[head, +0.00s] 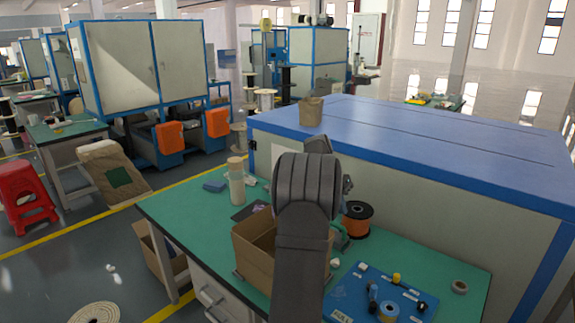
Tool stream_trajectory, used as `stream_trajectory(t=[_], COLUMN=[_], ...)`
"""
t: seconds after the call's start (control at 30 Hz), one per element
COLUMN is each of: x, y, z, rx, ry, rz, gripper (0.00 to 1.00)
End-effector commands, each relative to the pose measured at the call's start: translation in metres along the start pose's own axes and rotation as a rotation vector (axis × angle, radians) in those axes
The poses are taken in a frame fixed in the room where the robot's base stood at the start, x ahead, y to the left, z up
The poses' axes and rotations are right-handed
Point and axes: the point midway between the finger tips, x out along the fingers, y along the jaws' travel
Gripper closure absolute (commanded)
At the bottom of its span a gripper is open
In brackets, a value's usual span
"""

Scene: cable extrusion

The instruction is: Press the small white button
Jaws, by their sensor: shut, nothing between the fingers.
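I cannot make out a small white button for certain. A tiny white piece (362,267) shows at the upper left of a blue board (346,292) on the green table. Another small white piece (335,263) lies on the table just left of it. My dark grey arm rises through the middle of the picture and covers part of the table and the machine behind it. My gripper's fingers do not show; they seem hidden behind the arm's links.
The green table (455,268) carries a cardboard box (252,254), an orange spool (357,220), a beige cylinder (236,185) and a tape roll (459,287). The blue board holds several small parts.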

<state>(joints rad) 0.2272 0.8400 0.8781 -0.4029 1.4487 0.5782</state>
Motion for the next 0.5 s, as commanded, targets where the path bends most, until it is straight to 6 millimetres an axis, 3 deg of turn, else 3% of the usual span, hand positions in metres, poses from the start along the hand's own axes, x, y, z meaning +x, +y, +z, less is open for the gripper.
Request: stream_trajectory(t=[0.27, 0.5], x=[0.011, 0.041], y=[-0.007, -0.032], z=[0.003, 0.011], rx=[0.026, 0.189], ry=[-0.019, -0.094], rz=[-0.075, -0.365], gripper=[1.00, 1.00])
